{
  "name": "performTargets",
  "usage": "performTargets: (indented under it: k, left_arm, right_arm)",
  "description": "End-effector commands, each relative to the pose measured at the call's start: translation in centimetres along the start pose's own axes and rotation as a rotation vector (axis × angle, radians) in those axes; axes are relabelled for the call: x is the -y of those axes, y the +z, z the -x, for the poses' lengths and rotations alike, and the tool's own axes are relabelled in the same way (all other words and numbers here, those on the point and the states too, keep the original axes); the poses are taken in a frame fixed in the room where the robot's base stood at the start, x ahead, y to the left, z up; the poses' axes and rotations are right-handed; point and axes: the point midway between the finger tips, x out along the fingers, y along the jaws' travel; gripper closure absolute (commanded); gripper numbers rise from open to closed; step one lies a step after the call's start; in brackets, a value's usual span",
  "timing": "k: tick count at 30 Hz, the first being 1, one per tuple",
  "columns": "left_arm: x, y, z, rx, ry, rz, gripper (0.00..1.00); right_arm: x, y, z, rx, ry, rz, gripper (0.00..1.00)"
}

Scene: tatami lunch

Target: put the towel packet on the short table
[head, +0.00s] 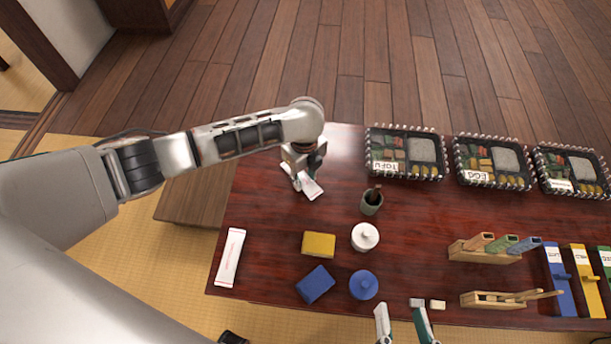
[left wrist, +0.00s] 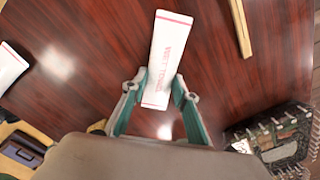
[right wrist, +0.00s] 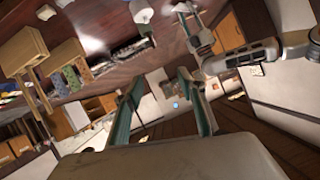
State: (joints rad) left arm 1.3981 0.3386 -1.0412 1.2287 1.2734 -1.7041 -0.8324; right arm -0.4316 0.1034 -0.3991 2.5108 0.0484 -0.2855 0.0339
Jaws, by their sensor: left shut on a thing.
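The white towel packet (head: 312,189) with red lettering is between the fingers of my left gripper (head: 303,178), over the far left part of the dark red table (head: 260,205). It also shows in the left wrist view (left wrist: 166,50), sticking out beyond the fingertips (left wrist: 157,88). My left gripper is shut on it. I cannot tell if the packet touches the tabletop. A lower, lighter brown wooden table (head: 195,198) shows left of the red table, partly hidden by my left arm. My right gripper (head: 406,322) is open and empty at the red table's near edge.
A second white packet (head: 229,257) lies at the left edge. A dark green cup (head: 371,202), white pot (head: 365,236), blue pot (head: 363,285), yellow block (head: 319,244) and blue block (head: 315,284) stand nearby. Lunch trays (head: 404,180) line the far right.

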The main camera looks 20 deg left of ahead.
Motion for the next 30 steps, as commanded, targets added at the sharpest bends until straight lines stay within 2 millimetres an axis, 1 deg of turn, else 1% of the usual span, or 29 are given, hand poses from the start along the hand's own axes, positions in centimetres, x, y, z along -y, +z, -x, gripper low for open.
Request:
performTargets:
  k: [2, 7, 8, 9, 10, 19, 22, 23, 25, 26, 27, 28, 29, 30]
  left_arm:
    - [0.1, 0.0, 0.1, 0.000, -0.001, 0.000, 0.89]
    - [0.0, 0.0, -0.4, 0.000, 0.000, 0.000, 0.89]
    - [0.1, 0.0, -0.4, 0.000, -0.001, 0.000, 0.66]
    - [0.1, 0.0, -0.4, 0.000, -0.001, 0.000, 0.56]
    - [0.1, 0.0, -0.4, 0.000, -0.001, 0.000, 0.55]
    - [0.0, 0.0, -0.3, 0.000, -0.001, 0.000, 0.55]
    - [0.1, 0.1, 0.1, 0.001, -0.002, 0.000, 0.55]
    - [0.1, 0.1, 0.5, 0.001, -0.003, 0.000, 0.55]
    - [0.3, 0.2, 1.9, 0.004, -0.009, 0.000, 0.55]
    - [0.4, 0.2, 2.5, 0.006, -0.011, 0.000, 0.55]
    - [0.5, 0.3, 3.4, 0.008, -0.013, -0.001, 0.55]
    - [0.6, 0.3, 4.2, 0.008, -0.014, -0.001, 0.55]
    - [0.6, 0.3, 5.0, 0.009, -0.016, -0.001, 0.55]
    - [0.7, 0.4, 6.0, 0.009, -0.018, 0.000, 0.55]
  right_arm:
    - [0.0, 0.0, 0.0, 0.000, 0.000, 0.002, 0.60]
    - [0.0, 0.1, 0.0, 0.001, 0.000, -0.002, 0.60]
    - [0.0, 0.1, 0.0, 0.001, -0.001, -0.003, 0.60]
    - [0.0, 0.0, 0.0, 0.000, -0.001, -0.003, 0.60]
    - [0.0, 0.0, 0.0, 0.000, -0.001, -0.003, 0.60]
    - [0.1, 0.0, 0.0, 0.000, -0.001, -0.002, 0.60]
    - [0.1, -0.1, 0.0, -0.001, -0.001, 0.001, 0.60]
    - [0.1, -0.3, 0.0, -0.006, -0.001, 0.003, 0.60]
    - [0.0, -1.2, 0.0, -0.016, 0.003, 0.039, 0.60]
    - [-0.4, -1.5, 0.1, -0.015, 0.010, 0.069, 0.60]
    - [-1.5, -1.7, 0.3, -0.003, 0.024, 0.127, 0.60]
    - [-2.0, -1.9, 0.4, 0.001, 0.032, 0.164, 0.60]
    - [-2.4, -2.2, 0.5, 0.005, 0.040, 0.195, 0.60]
    - [-2.6, -1.9, 0.6, 0.014, 0.043, 0.207, 0.60]
